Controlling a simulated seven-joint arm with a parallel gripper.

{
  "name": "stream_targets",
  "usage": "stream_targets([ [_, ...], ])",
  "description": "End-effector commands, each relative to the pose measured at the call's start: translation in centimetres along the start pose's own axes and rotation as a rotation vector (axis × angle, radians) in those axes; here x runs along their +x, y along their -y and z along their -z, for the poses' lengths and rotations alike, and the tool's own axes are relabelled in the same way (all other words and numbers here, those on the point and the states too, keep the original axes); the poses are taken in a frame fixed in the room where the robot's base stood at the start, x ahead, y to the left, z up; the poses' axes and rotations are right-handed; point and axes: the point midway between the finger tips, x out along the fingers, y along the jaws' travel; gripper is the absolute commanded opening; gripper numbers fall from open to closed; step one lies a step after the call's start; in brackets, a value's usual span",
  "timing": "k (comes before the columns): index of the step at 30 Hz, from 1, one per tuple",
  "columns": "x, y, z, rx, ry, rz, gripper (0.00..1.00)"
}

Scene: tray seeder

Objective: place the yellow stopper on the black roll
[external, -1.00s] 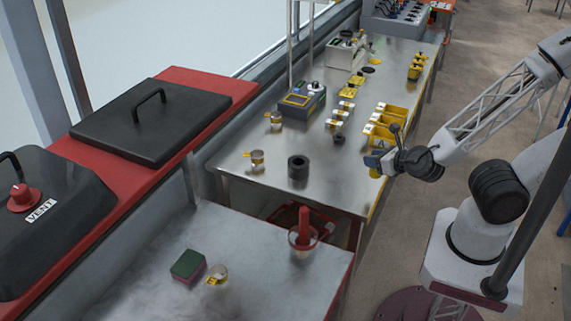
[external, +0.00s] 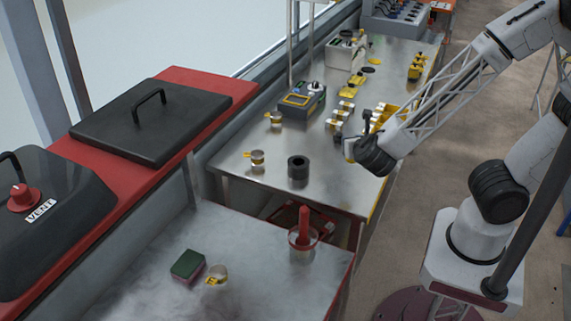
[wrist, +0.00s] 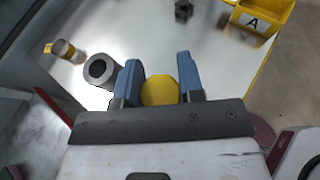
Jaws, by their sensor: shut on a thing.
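The yellow stopper (wrist: 160,91) is a rounded yellow piece held between the blue fingers of my gripper (wrist: 157,75) in the wrist view. In the external view my gripper (external: 348,150) is over the near right part of the metal table, and the stopper cannot be made out there. The black roll (external: 298,168) stands upright near the table's front edge, with a hole in its top. It is to the left of my gripper, apart from it. In the wrist view the roll (wrist: 100,70) is just left of the left finger.
A small metal cup with a yellow tab (external: 257,158) stands left of the roll. Yellow bins, one marked A (wrist: 253,22), are on the right side of the table. A small dark piece (wrist: 183,11) lies beyond my fingers. A clear container with a red tool (external: 303,238) stands on the nearer bench.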

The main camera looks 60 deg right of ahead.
Motion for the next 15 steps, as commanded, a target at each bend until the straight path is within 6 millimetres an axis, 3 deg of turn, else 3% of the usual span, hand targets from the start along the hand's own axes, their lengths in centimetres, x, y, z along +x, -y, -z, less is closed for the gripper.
stream_targets([
  [15, 0.7, -1.4, -0.1, 0.059, 0.001, 0.142, 0.11],
])
